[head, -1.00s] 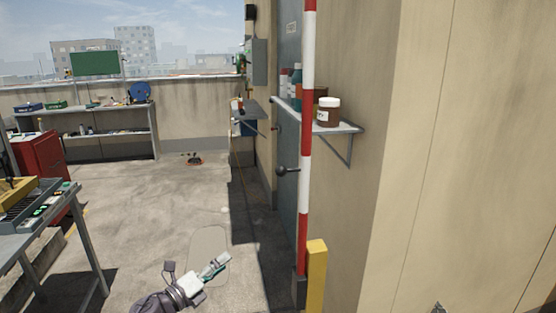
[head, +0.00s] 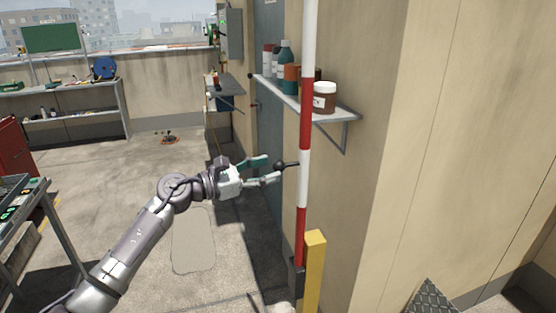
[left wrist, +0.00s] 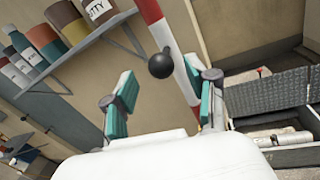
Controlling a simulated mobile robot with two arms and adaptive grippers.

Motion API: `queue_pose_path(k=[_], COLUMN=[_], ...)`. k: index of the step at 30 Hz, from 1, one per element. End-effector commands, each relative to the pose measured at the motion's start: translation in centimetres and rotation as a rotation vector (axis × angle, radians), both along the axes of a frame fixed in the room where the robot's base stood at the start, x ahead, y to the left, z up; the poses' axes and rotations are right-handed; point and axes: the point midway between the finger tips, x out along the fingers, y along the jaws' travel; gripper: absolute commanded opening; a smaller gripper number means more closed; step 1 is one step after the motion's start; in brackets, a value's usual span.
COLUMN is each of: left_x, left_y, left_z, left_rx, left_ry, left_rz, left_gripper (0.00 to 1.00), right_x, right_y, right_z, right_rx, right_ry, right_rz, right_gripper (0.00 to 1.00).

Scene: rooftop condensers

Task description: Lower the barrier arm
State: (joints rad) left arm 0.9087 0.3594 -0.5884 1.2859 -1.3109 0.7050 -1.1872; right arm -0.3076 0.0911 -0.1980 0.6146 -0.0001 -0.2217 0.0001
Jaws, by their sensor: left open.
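The barrier arm (head: 305,130) is a red and white striped pole standing upright beside a yellow post (head: 315,270). The gripper is not closed on anything. My right gripper is not in view.
A wall shelf (head: 345,113) with jars and bottles, including a brown jar (head: 324,98), is just behind the pole. A grey door (head: 268,130) is behind the gripper. A tread-plate lidded box (left wrist: 275,90) is at right. Open concrete floor (head: 130,180) lies left.

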Motion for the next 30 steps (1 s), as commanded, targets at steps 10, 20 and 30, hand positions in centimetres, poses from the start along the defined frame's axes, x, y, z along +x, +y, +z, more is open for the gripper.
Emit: queue_pose_path(k=[10, 20, 30], left_x=[1.8, 1.8, 1.8], left_y=[-3.2, -3.3, -3.2], left_z=[0.1, 0.0, 0.0], left_rx=[-0.002, -0.001, -0.002], left_ry=[0.0, -0.001, 0.0], left_rz=[0.001, 0.001, 0.001], left_gripper=[0.57, 0.49, 0.0], right_x=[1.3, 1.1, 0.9], right_y=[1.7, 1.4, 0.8], right_z=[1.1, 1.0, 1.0], right_rx=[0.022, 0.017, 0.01], right_ry=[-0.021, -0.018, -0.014], right_rz=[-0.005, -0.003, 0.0], right_gripper=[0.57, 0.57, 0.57])
